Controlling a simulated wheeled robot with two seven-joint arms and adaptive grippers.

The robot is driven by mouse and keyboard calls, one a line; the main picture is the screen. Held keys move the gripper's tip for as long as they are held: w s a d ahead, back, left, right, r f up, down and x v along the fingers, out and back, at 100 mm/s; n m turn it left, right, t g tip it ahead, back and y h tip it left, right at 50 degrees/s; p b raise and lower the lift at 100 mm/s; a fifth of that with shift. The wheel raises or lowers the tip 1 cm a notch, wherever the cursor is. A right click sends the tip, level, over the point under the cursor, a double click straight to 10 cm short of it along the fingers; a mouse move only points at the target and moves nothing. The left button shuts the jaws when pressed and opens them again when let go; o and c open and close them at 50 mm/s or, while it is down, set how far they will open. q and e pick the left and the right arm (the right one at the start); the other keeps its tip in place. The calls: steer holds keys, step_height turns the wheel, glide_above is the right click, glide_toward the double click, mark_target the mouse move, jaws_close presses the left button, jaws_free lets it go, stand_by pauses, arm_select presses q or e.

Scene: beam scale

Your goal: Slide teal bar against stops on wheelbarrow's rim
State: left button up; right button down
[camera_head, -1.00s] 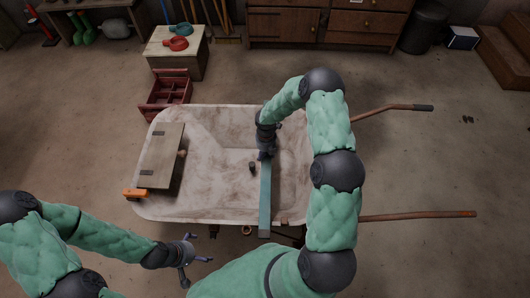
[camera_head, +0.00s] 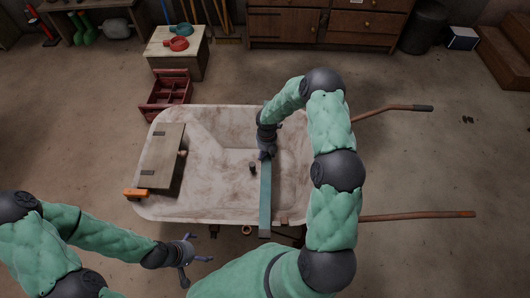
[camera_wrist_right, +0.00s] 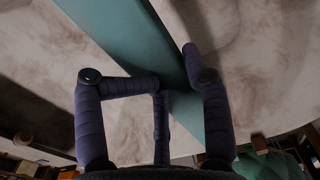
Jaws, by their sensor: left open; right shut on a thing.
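The teal bar (camera_head: 265,200) lies across the wheelbarrow (camera_head: 215,208), its near end over the near rim. My right gripper (camera_head: 266,153) is shut on the bar around its middle. In the right wrist view the bar (camera_wrist_right: 130,40) runs diagonally between the fingers (camera_wrist_right: 176,78). A small brown block (camera_head: 284,221) sits on the near rim just right of the bar's end, with a narrow gap or contact I cannot tell. The bar's far part is mostly hidden by my right arm. My left gripper (camera_head: 187,262) is open and empty, off the near side of the wheelbarrow.
A wooden board (camera_head: 162,150) with dark hinges lies on the wheelbarrow's left side, beside an orange block (camera_head: 136,193). A dark knob (camera_head: 252,168) stands left of the bar. A red crate (camera_head: 166,92) and a small wooden table (camera_head: 178,62) stand behind. Handles (camera_head: 420,215) extend right.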

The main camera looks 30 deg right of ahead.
steer(key=shift+f, duration=0.1)
steer(key=shift+c, duration=1.3)
jaws_free()
step_height(320, 180, up, 12)
